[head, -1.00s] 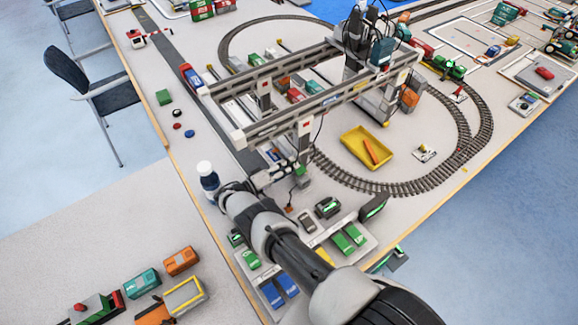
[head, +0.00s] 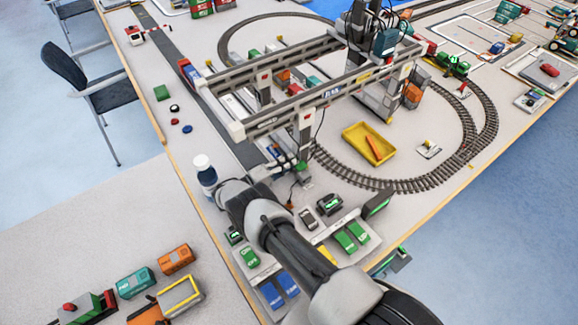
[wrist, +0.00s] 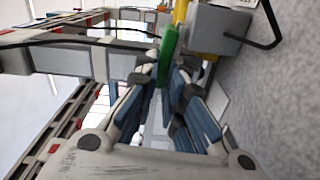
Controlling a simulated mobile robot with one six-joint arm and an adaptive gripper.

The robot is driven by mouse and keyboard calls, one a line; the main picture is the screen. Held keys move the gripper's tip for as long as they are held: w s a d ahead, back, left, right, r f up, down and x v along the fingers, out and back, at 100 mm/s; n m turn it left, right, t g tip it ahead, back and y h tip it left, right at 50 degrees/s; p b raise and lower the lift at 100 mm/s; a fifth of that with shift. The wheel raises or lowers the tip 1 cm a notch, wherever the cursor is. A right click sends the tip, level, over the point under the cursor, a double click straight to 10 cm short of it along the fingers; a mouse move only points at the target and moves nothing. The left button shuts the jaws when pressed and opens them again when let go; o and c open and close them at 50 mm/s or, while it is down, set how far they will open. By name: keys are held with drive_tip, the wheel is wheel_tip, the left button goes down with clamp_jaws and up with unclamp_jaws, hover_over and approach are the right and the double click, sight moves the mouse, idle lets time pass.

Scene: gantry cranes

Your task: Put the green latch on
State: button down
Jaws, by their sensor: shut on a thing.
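The green latch is a small green bar (wrist: 169,48) between my fingertips in the wrist view. My gripper (wrist: 163,72) is shut on it. In the head view my gripper (head: 292,163) is low beside the near leg of the gantry crane (head: 305,130), and a bit of green (head: 301,167) shows at its tips. In the wrist view the latch's far end is close to a yellow part (wrist: 181,12) and a grey box (wrist: 219,30) with a black cable. I cannot tell whether the latch touches them. The fingers hide part of the latch.
A white bottle with a dark label (head: 205,172) stands close to my wrist. A yellow bin (head: 382,153) and a rail loop (head: 345,178) are to the right.

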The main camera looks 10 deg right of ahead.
drive_tip(key=c, duration=1.7)
unclamp_jaws()
drive_tip(key=shift+v, duration=4.05)
